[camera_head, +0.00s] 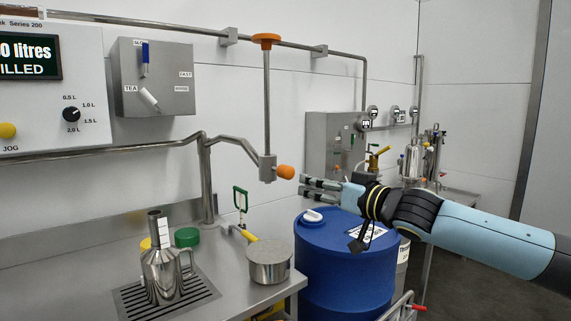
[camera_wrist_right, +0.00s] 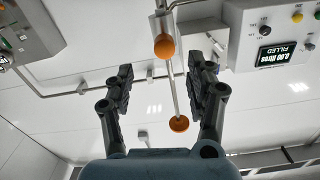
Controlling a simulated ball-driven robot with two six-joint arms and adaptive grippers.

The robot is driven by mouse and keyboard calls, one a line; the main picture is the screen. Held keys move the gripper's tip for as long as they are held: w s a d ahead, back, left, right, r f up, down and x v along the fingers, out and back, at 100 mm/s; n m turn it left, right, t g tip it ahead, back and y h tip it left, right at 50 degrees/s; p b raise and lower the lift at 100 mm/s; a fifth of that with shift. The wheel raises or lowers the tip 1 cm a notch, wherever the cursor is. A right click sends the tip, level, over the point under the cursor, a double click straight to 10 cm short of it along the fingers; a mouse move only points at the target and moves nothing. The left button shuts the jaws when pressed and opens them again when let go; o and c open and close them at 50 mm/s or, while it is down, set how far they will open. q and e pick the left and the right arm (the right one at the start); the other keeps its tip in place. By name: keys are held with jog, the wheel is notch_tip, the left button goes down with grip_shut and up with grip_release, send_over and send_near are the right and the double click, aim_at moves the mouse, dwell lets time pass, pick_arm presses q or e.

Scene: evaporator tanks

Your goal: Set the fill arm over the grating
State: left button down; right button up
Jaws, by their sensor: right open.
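The fill arm (camera_head: 236,146) is a steel pipe reaching right from an upright post, ending in a block with an orange knob (camera_head: 284,171). Its end hangs above the area of the lidded pot, to the right of the grating. The grating (camera_head: 206,289) is a dark slotted plate in the bench, with a steel flask (camera_head: 163,268) upright on it. My right gripper (camera_head: 306,188) is open and empty, just right of and slightly below the knob. In the right wrist view, the knob (camera_wrist_right: 165,47) shows between the open fingers (camera_wrist_right: 162,68). My left gripper is out of view.
A lidded pot (camera_head: 269,264) with a yellow handle stands on the bench's right edge. A blue drum (camera_head: 345,265) stands below my right arm. A vertical rod with an orange handle (camera_head: 266,40) rises above the fill arm's end. Yellow and green caps (camera_head: 187,237) lie behind the flask.

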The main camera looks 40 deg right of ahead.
aim_at(292, 173)
jog(key=w+b, duration=0.1)
jog(key=b, duration=0.1)
jog(key=w+b, duration=0.2)
jog(key=shift+a+r+b, duration=0.15)
jog(key=shift+a+b, duration=0.2)
jog(key=shift+b, duration=0.05)
jog(key=w+b, duration=0.1)
jog(key=w, duration=0.1)
jog(key=w+b, duration=0.1)
jog(key=w, duration=0.1)
jog(key=w+b, duration=0.1)
jog(key=w, duration=0.1)
jog(key=shift+w+a+r, duration=0.25)
jog(key=shift+w, duration=0.1)
jog(key=shift+w+a+r, duration=0.1)
jog(key=shift+w, duration=0.45)
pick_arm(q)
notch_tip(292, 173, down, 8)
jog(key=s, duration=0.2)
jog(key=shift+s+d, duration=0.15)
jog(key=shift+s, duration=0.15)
pick_arm(e)
grip_shut()
